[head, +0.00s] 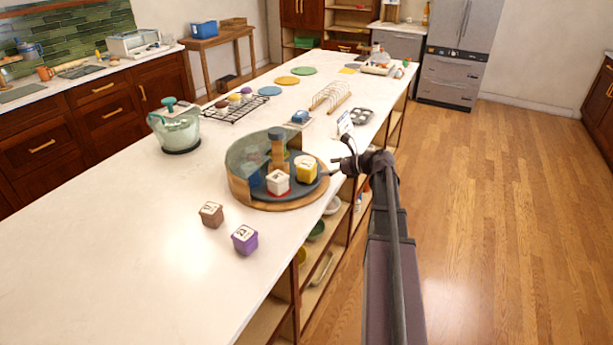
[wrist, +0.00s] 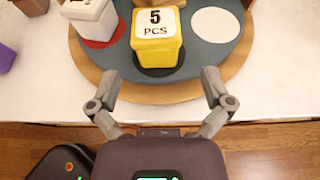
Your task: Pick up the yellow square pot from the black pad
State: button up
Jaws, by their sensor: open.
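The yellow square pot (wrist: 156,53), with a white label reading "5 PCS", stands upright on the black pad (wrist: 176,71), which shows around its foot. In the head view the yellow pot (head: 306,174) is at the right side of a round wooden stand. My gripper (wrist: 159,84) is open and empty, its two fingers spread at the stand's near rim, in front of the pot and apart from it. In the head view my gripper (head: 340,163) reaches in from the right of the stand.
The round stand (head: 285,206) has a grey disc, a curved clear panel and a centre post. A white pot (wrist: 95,21) stands on a red pad, left of the yellow pot. A white pad (wrist: 216,27) is bare. Brown (head: 211,213) and purple (head: 245,239) pots stand on the counter.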

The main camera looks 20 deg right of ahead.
aim_at(314, 169)
jog(key=shift+b+x, duration=0.4)
jog(key=shift+x, duration=1.15)
jog(key=shift+f+b+x, duration=0.2)
jog(key=shift+b+x, duration=0.65)
jog(key=shift+x, duration=1)
jog(key=shift+w+a+f, duration=0.2)
jog(key=shift+w+a, duration=0.2)
jog(key=shift+a, duration=0.2)
jog(key=c, duration=1.1)
